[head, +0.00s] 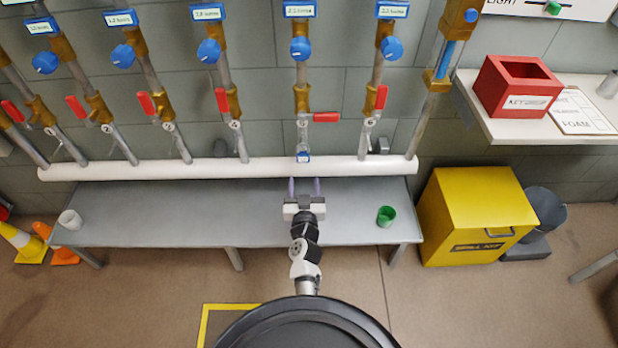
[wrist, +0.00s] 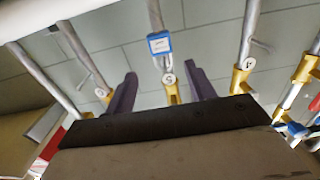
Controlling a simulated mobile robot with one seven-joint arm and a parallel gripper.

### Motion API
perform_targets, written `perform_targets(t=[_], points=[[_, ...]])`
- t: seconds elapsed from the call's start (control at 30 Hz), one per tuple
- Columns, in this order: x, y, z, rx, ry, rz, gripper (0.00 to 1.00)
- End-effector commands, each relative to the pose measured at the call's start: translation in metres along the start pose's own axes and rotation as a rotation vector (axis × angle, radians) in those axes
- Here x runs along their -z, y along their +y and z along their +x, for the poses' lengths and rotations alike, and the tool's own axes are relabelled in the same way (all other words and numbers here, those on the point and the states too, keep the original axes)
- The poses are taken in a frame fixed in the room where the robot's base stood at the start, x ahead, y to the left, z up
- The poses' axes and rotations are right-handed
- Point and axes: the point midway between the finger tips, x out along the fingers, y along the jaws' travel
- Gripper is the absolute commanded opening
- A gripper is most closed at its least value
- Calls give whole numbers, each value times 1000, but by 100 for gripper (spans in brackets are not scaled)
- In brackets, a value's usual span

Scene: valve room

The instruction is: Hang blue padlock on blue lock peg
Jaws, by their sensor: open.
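A small blue padlock (head: 303,157) with a pale label hangs low on the second pipe from the right, in front of the white horizontal pipe. In the wrist view the blue padlock (wrist: 159,44) shows ahead, between the lines of my fingers. My gripper (head: 304,187) is open and empty, just below the padlock and apart from it. Its two purple fingers also show in the wrist view (wrist: 160,85). The pipe above has a numbered disc (wrist: 169,79) and a red handle (head: 326,117) turned sideways. I cannot make out the lock peg or how the padlock is held.
A grey bench (head: 170,215) runs below the white pipe (head: 220,168), with a green cup (head: 386,216) at right and a white cup (head: 70,219) at left. Neighbouring pipes carry red handles. A yellow spill kit box (head: 470,215) stands right; a red box (head: 516,85) sits on a shelf.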

Motion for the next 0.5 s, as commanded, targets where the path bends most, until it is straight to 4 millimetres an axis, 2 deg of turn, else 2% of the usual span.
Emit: perform_targets(t=[0.17,0.5], points=[[1,0,13,0,2,1,55],[1,0,53,0,2,1,55]])
